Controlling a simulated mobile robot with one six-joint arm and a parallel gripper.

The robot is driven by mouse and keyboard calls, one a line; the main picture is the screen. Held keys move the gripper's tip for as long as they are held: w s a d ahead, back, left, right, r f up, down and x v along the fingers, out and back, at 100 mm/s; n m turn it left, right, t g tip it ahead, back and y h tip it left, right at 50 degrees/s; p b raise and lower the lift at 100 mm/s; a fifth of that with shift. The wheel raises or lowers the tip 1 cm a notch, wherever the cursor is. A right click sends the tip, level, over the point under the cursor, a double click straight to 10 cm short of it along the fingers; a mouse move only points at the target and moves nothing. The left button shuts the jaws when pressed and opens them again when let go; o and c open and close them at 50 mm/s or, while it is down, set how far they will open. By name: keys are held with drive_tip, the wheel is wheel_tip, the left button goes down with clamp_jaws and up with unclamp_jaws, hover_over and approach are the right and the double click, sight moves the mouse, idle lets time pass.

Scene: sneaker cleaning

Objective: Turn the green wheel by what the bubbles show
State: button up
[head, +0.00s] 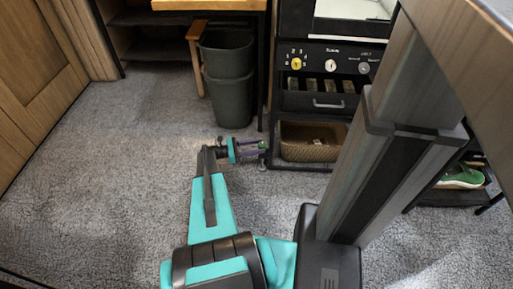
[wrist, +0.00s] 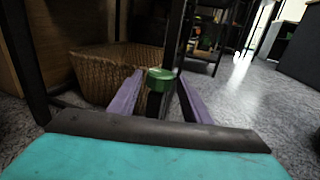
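In the wrist view a small round green wheel (wrist: 161,77) sits on top of a dark upright post. My gripper (wrist: 160,82) is around it, with one purple finger on each side. The fingers stand apart, and I cannot tell whether either touches the wheel. In the head view my gripper (head: 264,149) is low over the carpet, in front of the dark cabinet and left of the basket. The wheel is too small there to make out clearly. I see no bubbles; the light window (head: 352,10) above the panel is partly cut off.
A woven basket (head: 310,142) sits on the cabinet's low shelf. Above it are a drawer and a panel with a yellow dial (head: 296,63) and white knobs. A green sneaker (head: 460,177) is on a rack at right. The carpet at left is clear.

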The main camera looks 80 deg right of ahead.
drive_tip(key=c, duration=0.7)
drive_tip(key=shift+c, duration=0.2)
drive_tip(key=shift+a+n+h+p, duration=0.2)
drive_tip(key=shift+n+h+p, duration=0.1)
drive_tip(key=shift+p, duration=0.05)
drive_tip(key=shift+s+a+f+n+t+h+b, duration=0.1)
drive_tip(key=shift+s+a+n+t+h+b, duration=0.2)
drive_tip(key=shift+n+t+h, duration=1.2)
drive_tip(key=shift+s+a+r+n+t+h+b, duration=0.15)
drive_tip(key=shift+s+n+t+h, duration=0.15)
drive_tip(key=shift+n+t+h, duration=1.2)
drive_tip(key=shift+s+a+f+n+t+h+b, duration=0.15)
drive_tip(key=shift+s+a+n+t+h+b, duration=0.15)
drive_tip(key=shift+n+t+h, duration=1.15)
drive_tip(key=shift+d+t+h, duration=0.1)
drive_tip(key=shift+t+h, duration=0.25)
drive_tip(key=shift+t, duration=0.6)
